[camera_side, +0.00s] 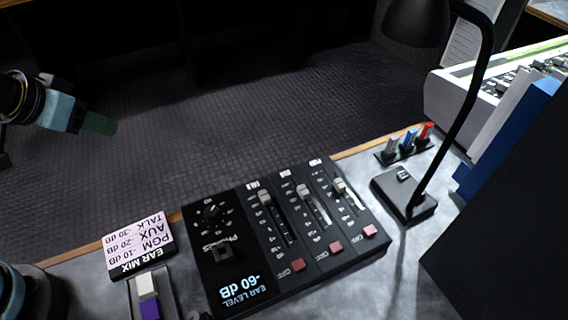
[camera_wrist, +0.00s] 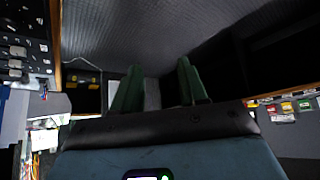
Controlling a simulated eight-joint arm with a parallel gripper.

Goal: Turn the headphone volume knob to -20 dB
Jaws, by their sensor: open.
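The headphone volume knob (camera_side: 212,213) is a small black dial in a ring of marks, at the back left of the black mixer panel (camera_side: 234,252). The lettering beside it reads "Phones", upside down. Its pointer direction is too small to tell. The display (camera_side: 245,288) at the panel's front left reads "EAR LEVEL -60 dB", upside down. My gripper (camera_side: 100,124) is in the air at the far left, well away from the knob. In the wrist view my gripper (camera_wrist: 158,88) shows two green fingers spread apart with nothing between them.
A card (camera_side: 138,244) left of the panel reads PGM -10 dB, AUX -20 dB, TALK -30 dB. Several faders and red buttons (camera_side: 299,265) share the panel. A black lamp (camera_side: 415,195) stands at right, near coloured markers (camera_side: 409,140). A white-and-purple item (camera_side: 148,290) sits front left.

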